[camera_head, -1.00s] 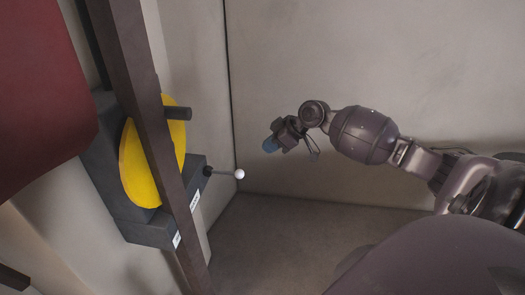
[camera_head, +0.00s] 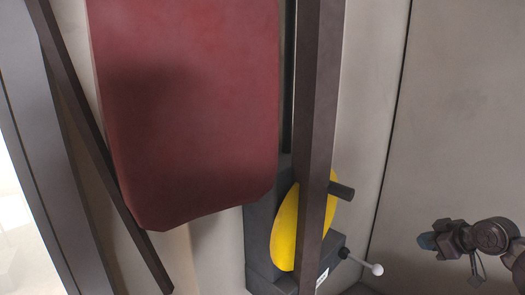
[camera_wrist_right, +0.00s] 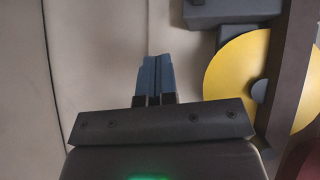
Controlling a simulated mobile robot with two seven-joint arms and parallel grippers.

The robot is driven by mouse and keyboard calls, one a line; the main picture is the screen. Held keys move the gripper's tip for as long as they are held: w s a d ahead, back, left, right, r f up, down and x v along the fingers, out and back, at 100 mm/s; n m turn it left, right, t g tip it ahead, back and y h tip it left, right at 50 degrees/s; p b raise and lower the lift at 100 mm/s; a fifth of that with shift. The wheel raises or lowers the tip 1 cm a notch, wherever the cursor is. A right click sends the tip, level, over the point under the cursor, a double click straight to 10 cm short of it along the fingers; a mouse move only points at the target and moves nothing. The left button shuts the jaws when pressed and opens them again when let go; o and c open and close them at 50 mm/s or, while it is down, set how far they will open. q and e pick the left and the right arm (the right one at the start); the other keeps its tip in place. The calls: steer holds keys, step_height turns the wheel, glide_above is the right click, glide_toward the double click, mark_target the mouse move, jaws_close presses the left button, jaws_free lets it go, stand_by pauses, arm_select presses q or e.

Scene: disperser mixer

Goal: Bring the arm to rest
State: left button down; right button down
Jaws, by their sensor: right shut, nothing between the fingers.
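The yellow disc also shows at the right of the wrist view (camera_wrist_right: 228,78). My left gripper is not in view.
A dark upright post (camera_head: 318,110) stands in front of the yellow disc. A large dark red panel (camera_head: 185,110) hangs to its left, with a slanted dark bar (camera_head: 95,150) beside it. Pale walls (camera_head: 455,120) stand behind. The space between the knob and my right gripper is clear.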

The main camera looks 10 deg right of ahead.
steer(key=s+a+f+m+t+h, duration=0.1)
steer(key=s+a+f+m+h, duration=0.1)
steer(key=s+a+f, duration=0.8)
steer(key=s+a+f+m+t+h, duration=0.1)
steer(key=s+a+f+m, duration=0.2)
steer(key=s+a+f, duration=0.6)
steer(key=s+f, duration=0.4)
steer(key=s, duration=0.2)
steer(key=shift+a+f+h, duration=0.25)
steer(key=shift+a+h, duration=0.15)
